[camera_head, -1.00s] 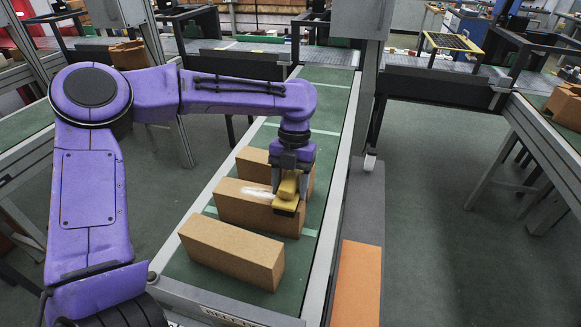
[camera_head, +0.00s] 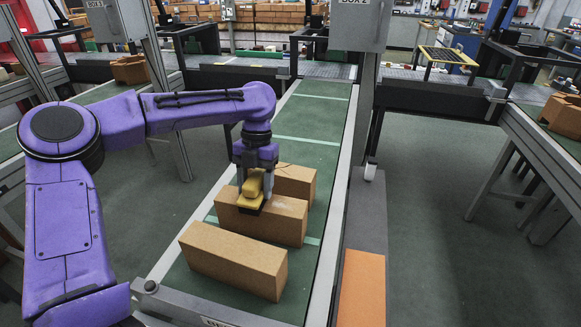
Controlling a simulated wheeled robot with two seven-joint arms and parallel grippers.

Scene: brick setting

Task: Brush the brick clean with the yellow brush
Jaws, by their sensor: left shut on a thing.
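Three tan bricks lie across the green conveyor belt (camera_head: 318,108). The nearest brick (camera_head: 232,258) lies at the front of the belt. The middle brick (camera_head: 284,222) is under the yellow brush (camera_head: 251,197). The far brick (camera_head: 298,182) is partly hidden behind the middle one and my gripper. My left gripper (camera_head: 254,182) points down and is shut on the yellow brush, over the left part of the middle brick. The brush looks to be at that brick's top, but its contact is hidden. My right gripper is not in view.
The belt has raised metal side rails (camera_head: 340,190). An orange panel (camera_head: 362,288) lies to the right of the belt. Grey posts and a box labelled BOX 2 (camera_head: 358,24) stand farther back. The belt beyond the bricks is clear.

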